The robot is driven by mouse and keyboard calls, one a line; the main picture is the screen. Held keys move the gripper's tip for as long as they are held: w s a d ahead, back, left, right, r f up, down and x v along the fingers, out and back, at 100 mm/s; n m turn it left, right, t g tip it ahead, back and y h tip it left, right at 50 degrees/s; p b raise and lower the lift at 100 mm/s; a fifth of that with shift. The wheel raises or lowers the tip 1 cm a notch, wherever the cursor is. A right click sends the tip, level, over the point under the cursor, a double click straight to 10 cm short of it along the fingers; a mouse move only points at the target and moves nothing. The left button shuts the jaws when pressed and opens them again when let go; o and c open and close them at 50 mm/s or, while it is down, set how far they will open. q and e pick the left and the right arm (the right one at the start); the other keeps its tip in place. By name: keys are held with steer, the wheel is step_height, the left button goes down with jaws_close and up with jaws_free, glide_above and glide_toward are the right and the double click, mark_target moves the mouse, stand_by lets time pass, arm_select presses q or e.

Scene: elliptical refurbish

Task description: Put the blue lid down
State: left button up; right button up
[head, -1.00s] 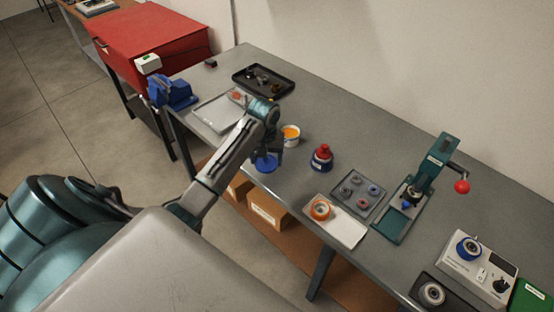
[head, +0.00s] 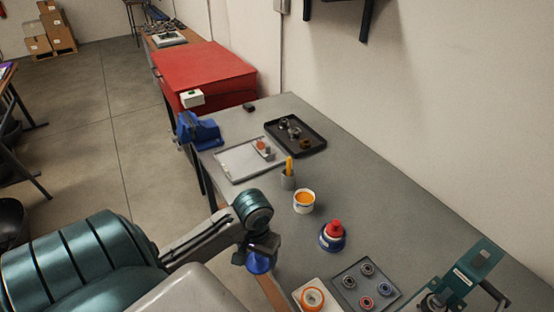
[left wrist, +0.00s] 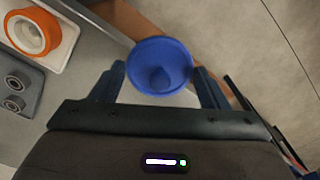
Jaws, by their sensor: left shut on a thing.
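The blue lid (head: 259,263) hangs in my left gripper (head: 262,250), at the front edge of the grey workbench. In the left wrist view the lid (left wrist: 160,66) is a round blue cup shape between the two fingers (left wrist: 159,88), which are shut on it. Below it in that view are the bench edge and the floor. The open tub with orange contents (head: 304,201) stands on the bench behind the gripper.
A blue bottle with a red top (head: 332,236) stands right of the gripper. A grey tray of rings (head: 348,293) and a white tray with an orange ring (head: 301,288) are nearer.

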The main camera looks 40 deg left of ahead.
arm_select(q)
steer(key=w, duration=0.1)
steer(key=w+a+p, duration=0.1)
steer(key=w, duration=0.1)
steer(key=w+a, duration=0.1)
steer(key=shift+w, duration=0.4)
steer(key=w+a, duration=0.1)
steer(key=w, duration=0.1)
steer(key=w+p, duration=0.1)
steer(key=w, duration=0.1)
steer(key=w+a+f+p, duration=0.1)
steer(key=w, duration=0.1)
steer(key=shift+w+a+f, duration=0.1)
steer(key=shift+w+a, duration=0.2)
steer(key=shift+w, duration=0.1)
steer(key=shift+f+p, duration=0.25)
steer(key=shift+p, duration=0.15)
step_height(320, 180, down, 2)
steer(key=shift+f+p, duration=0.15)
steer(key=shift+p, duration=0.45)
steer(key=shift+f, duration=0.35)
arm_select(e)
step_height(320, 180, up, 6)
steer(key=shift+w+d+f, duration=0.1)
steer(key=shift+f, duration=0.1)
arm_select(q)
steer(key=shift+f, duration=0.15)
